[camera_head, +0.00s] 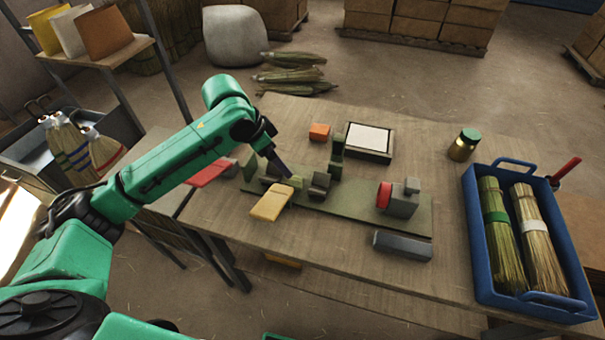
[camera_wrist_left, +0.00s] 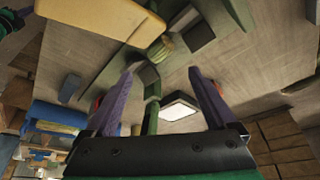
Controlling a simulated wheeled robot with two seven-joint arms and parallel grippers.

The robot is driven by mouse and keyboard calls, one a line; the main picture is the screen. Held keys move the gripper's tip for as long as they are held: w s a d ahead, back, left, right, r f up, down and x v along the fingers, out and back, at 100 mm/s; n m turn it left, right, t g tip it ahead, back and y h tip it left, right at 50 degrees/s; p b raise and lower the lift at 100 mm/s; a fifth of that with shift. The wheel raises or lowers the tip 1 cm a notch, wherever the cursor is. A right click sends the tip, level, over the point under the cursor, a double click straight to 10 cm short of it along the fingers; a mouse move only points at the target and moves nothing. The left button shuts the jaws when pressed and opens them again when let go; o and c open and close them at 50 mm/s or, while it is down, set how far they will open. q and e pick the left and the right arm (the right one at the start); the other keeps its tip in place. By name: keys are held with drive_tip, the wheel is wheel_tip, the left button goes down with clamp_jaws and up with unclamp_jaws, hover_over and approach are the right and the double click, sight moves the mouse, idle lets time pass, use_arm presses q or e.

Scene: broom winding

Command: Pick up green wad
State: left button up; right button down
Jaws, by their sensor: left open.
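A small yellow-green wad (camera_head: 297,182) sits on the green fixture board (camera_head: 345,208), between dark blocks beside a yellow block (camera_head: 271,203). It also shows in the left wrist view (camera_wrist_left: 166,46), ahead of the fingers, partly hidden by the yellow block and a dark block. My left gripper (camera_head: 283,170) reaches down over the board beside the wad, its tips close to it in the head view. In the left wrist view the two fingers (camera_wrist_left: 160,72) are spread with nothing held between them. My right gripper is not seen.
A red-faced grey clamp (camera_head: 397,198) and a green post (camera_head: 337,157) stand on the board. A framed white pad (camera_head: 368,140), orange block (camera_head: 319,132) and grey bar (camera_head: 402,246) lie nearby. A jar (camera_head: 464,146) and blue crate (camera_head: 473,244) with bundles are at right.

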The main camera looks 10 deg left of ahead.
use_arm(q)
hover_over(293, 179)
drive_tip(key=s+a, duration=0.2)
drive_tip(key=s, duration=0.1)
wheel_tip(293, 179, down, 5)
drive_tip(key=shift+w+d+f+p, duration=0.15)
drive_tip(key=shift+f+p, duration=0.05)
drive_tip(key=shift+p, duration=0.1)
drive_tip(key=x, duration=0.2)
drive_tip(key=w+p+x, duration=0.1)
drive_tip(key=x, duration=0.2)
drive_tip(key=shift+w+d+f, duration=0.1)
drive_tip(key=shift+w+f, duration=0.05)
drive_tip(key=shift+f, duration=0.35)
drive_tip(key=c, duration=1.4)
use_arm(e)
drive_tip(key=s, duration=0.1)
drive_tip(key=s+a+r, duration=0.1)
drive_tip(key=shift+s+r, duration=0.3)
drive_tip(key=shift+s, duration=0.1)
